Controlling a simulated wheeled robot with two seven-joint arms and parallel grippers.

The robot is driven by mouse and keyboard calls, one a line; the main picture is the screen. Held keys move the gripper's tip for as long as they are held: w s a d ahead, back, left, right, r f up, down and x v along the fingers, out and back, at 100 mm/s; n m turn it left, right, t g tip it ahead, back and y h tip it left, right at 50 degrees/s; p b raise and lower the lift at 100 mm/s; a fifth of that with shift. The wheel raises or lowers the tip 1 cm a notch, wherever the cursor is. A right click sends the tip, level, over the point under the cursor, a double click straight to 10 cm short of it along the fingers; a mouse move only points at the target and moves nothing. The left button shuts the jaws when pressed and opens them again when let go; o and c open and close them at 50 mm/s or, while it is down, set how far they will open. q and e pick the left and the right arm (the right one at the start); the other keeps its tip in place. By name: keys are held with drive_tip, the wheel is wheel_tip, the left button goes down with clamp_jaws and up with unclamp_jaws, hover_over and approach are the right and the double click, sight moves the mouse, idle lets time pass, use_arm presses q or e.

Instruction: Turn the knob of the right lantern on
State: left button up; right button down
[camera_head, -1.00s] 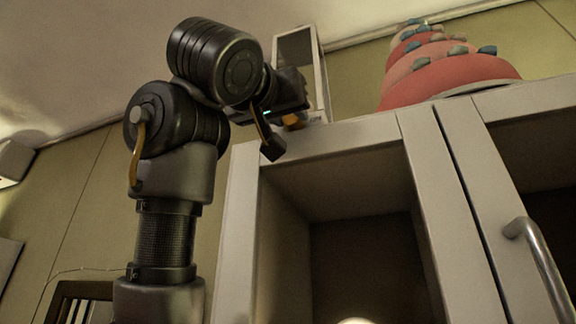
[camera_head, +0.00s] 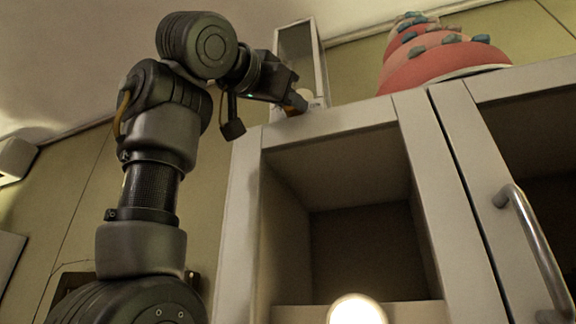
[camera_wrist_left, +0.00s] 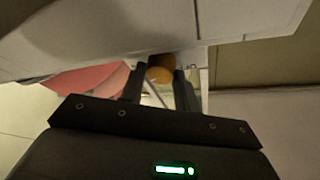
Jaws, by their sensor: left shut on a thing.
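A lantern (camera_head: 297,50) with a pale frame stands on top of the cabinet, left of the tiered cake. It is the only lantern I see. My left gripper (camera_head: 297,103) reaches to its lower front, level with the cabinet top. In the left wrist view an orange-brown knob (camera_wrist_left: 160,70) sits between the two fingertips (camera_wrist_left: 160,83), and the gripper is shut on it. In the head view the fingers mostly hide the knob. Whether the knob is turned cannot be told. My right gripper is not in view.
The pale cabinet (camera_head: 413,130) has an open compartment below the lantern and a metal door handle (camera_head: 535,245) at right. The red tiered cake (camera_head: 435,65) stands on its top. A bright white round thing (camera_head: 357,308) shows at the bottom.

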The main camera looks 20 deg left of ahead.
use_arm(q)
drive_tip(key=shift+m+g+h, duration=0.6)
drive_tip(key=shift+m+g, duration=0.2)
drive_tip(key=shift+m, duration=1.1)
drive_tip(key=o, duration=1)
drive_tip(key=shift+w, duration=0.1)
drive_tip(key=shift+c, duration=0.2)
drive_tip(key=shift+f, duration=0.15)
